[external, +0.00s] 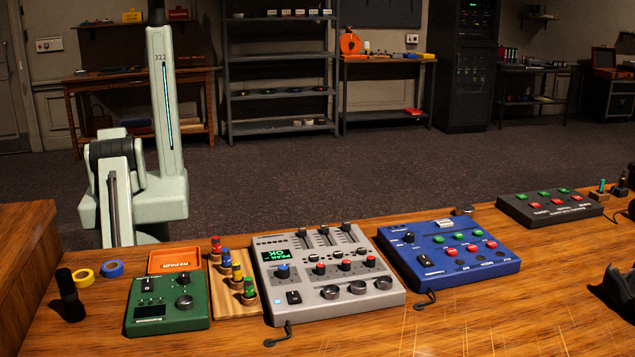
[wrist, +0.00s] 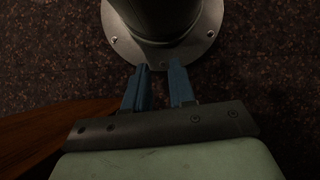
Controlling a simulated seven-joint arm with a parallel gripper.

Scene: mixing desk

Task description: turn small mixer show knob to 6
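I cannot read a "show" label on either, nor which setting any knob points to. My gripper (wrist: 159,66) shows in the wrist view with its two blue fingers apart and nothing between them. It is over the dark floor, away from the devices. I cannot make out the fingers in the external view.
An orange tray (external: 174,261), a wooden strip with coloured pegs (external: 236,308), tape rolls (external: 112,268) and a black cylinder (external: 69,296) surround the green box. A blue panel (external: 455,256) and a dark panel (external: 549,208) stand to the right. The desk's front is mostly clear.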

